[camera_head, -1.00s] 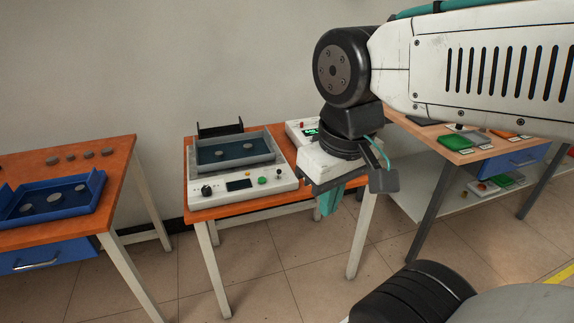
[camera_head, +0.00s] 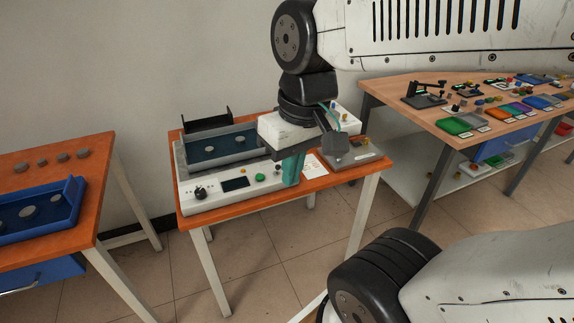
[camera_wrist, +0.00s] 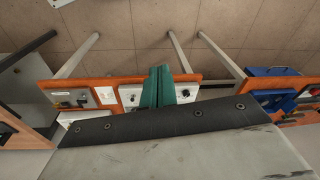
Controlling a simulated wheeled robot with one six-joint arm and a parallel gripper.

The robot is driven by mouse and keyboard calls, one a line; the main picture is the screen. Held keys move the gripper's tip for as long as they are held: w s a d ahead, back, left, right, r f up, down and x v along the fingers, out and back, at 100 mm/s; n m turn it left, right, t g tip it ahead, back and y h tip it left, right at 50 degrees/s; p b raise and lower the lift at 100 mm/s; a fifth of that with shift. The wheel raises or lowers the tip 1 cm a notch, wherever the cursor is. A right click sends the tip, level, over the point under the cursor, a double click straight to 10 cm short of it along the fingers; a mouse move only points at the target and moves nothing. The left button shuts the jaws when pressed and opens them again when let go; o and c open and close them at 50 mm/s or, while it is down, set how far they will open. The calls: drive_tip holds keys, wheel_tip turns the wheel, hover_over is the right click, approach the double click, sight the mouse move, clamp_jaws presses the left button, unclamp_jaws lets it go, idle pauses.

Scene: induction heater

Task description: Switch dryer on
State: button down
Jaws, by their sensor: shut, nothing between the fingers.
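A white device (camera_head: 222,197) with a tray on top stands on the small orange-topped table. Its front panel has a black knob (camera_head: 200,193), a dark display (camera_head: 236,184) and a green button (camera_head: 260,178). No label shows whether it is the dryer. My gripper (camera_head: 292,179) has teal fingers, shut and empty, pointing down over the right end of this panel, and hides part of it. I cannot tell if they touch it. The wrist view shows the fingers (camera_wrist: 160,72) together, with the knob (camera_wrist: 184,93) to their right.
A grey unit (camera_head: 356,157) sits on the right of the orange table (camera_head: 250,209), and another device behind my gripper is mostly hidden. A blue tray (camera_head: 72,205) with discs is on the left table. A wooden table (camera_head: 450,135) with many parts stands right. Floor lies in front.

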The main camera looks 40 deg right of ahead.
drive_tip(key=w+d+f+m+t+y, duration=0.1)
drive_tip(key=w+d+f+m, duration=0.1)
drive_tip(key=w+d+f, duration=0.3)
drive_tip(key=w+d+f+m+t+y, duration=0.1)
drive_tip(key=w+d, duration=0.2)
drive_tip(key=w, duration=0.5)
drive_tip(key=w+d+f+m, duration=0.2)
drive_tip(key=d+f, duration=0.3)
drive_tip(key=d, duration=0.2)
drive_tip(key=w+d+f+m+t, duration=0.1)
drive_tip(key=d+f, duration=0.3)
drive_tip(key=d, duration=0.4)
drive_tip(key=shift+w+f+m+t+h, duration=0.35)
drive_tip(key=shift+w+m, duration=0.15)
drive_tip(key=shift+m, duration=0.3)
